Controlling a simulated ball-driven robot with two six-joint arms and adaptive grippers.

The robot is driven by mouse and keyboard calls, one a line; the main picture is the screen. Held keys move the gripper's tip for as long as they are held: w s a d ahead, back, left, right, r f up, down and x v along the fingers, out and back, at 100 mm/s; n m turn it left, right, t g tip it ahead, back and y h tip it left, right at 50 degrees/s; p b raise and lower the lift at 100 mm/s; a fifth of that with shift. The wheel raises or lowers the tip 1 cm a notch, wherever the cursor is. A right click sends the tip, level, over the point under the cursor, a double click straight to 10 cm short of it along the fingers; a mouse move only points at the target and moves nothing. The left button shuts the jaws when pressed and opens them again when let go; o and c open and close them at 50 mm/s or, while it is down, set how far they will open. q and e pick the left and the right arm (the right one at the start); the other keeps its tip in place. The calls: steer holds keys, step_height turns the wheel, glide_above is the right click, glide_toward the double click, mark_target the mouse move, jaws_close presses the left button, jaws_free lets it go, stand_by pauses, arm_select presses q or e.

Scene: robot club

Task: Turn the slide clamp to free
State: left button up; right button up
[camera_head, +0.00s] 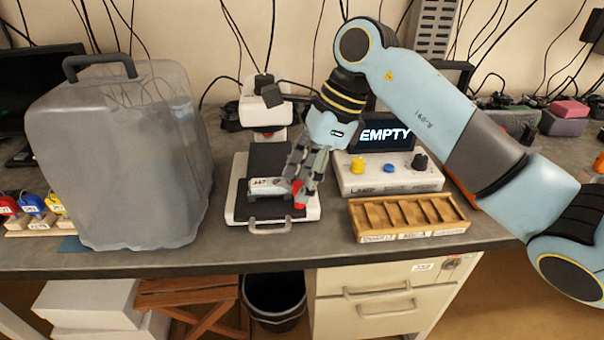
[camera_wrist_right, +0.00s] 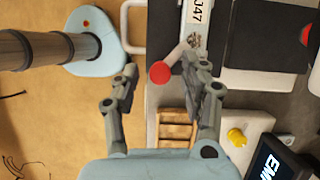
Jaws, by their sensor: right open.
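The slide clamp is a small grey lever (camera_wrist_right: 178,53) with a red round knob (camera_wrist_right: 161,73). It sits at the end of a light block labelled J47 (camera_head: 265,184), on the dark stage of a white device (camera_head: 242,165). The red knob also shows in the head view (camera_head: 299,203), low beside my fingers. My right gripper (camera_head: 301,188) comes down over the right side of the stage. In the right wrist view, its open fingers (camera_wrist_right: 166,74) stand on either side of the knob, with gaps visible. Contact cannot be told. My left gripper is out of view.
A control box (camera_head: 392,180) with yellow, blue and black knobs and an EMPTY screen (camera_head: 386,133) stands right of the device. A wooden compartment tray (camera_head: 455,228) lies before it. A large translucent container (camera_head: 120,160) stands left. A metal handle (camera_head: 269,228) projects at the device's front.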

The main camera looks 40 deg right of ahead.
steer(key=shift+f, duration=0.15)
steer(key=shift+c, duration=0.4)
jaws_close()
